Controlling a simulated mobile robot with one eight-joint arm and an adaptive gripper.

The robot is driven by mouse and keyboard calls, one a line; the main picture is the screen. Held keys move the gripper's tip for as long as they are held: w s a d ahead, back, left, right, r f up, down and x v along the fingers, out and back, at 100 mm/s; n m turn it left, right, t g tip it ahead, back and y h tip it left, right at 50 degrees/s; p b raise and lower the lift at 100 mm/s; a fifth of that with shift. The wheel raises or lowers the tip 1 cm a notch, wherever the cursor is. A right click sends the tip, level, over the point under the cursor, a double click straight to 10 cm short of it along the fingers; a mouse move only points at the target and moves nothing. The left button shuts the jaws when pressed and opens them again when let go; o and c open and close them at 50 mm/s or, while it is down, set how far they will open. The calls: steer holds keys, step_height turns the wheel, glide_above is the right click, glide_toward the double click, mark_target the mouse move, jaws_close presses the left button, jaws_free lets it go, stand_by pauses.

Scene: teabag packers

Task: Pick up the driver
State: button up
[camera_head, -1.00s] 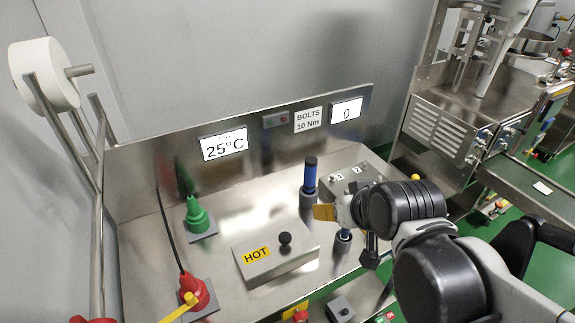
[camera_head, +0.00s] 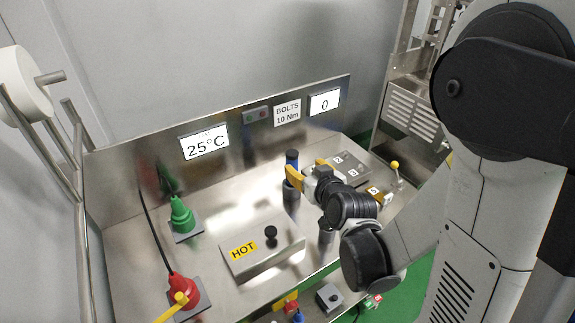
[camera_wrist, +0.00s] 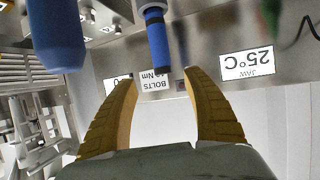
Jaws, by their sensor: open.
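The driver, a blue handle with a dark end (camera_head: 292,158), stands upright in a grey holder near the panel. My gripper (camera_head: 307,172) is open beside it, one yellow finger overlapping the handle in the head view. In the upside-down wrist view, the blue handle (camera_wrist: 157,42) shows in the gap ahead of the open fingers (camera_wrist: 159,78). Nothing shows contact with it. A second, similar blue handle (camera_wrist: 55,35) looms at the left of the wrist view; which of the two is meant is not marked.
A HOT-labelled box with a black knob (camera_head: 271,232) sits left of my gripper. A green cone (camera_head: 182,216) and a red cone (camera_head: 182,291) stand further left. A numbered steel block (camera_head: 345,170) lies right. The back panel (camera_head: 240,138) rises behind the bench.

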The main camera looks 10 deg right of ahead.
mark_target(294, 160)
steer(key=b+x, duration=0.3)
steer(key=x, duration=0.7)
steer(key=shift+a+f, duration=0.15)
steer(key=shift+a, duration=0.05)
steer(key=shift+s, duration=0.1)
jaws_close()
